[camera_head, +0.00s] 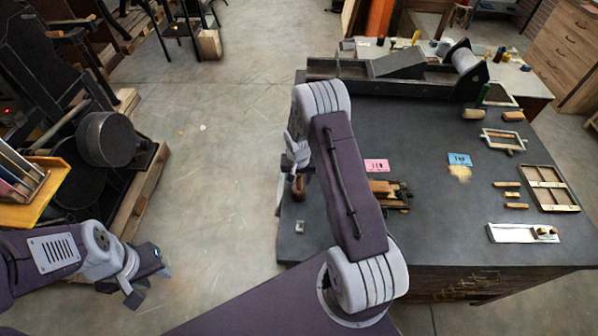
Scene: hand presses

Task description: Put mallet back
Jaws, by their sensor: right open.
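A small brown wooden piece (299,187), which may be the mallet, shows at the left edge of the dark press table (440,235). My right gripper (298,165) is just above it at that edge; it is open and partly hidden by my own forearm. I cannot tell whether the gripper touches the piece. The rest of the piece is hidden or too small to make out. My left gripper (148,283) is low at the left over the bare floor, with its fingers apart and nothing between them, far from the table.
On the table are a pink card (376,165), a blue card (459,159), a wooden block assembly (388,194), a wooden frame (549,188) and a white tray (510,234). A long press (400,66) spans the back. A black machine (106,139) stands left. Floor between is clear.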

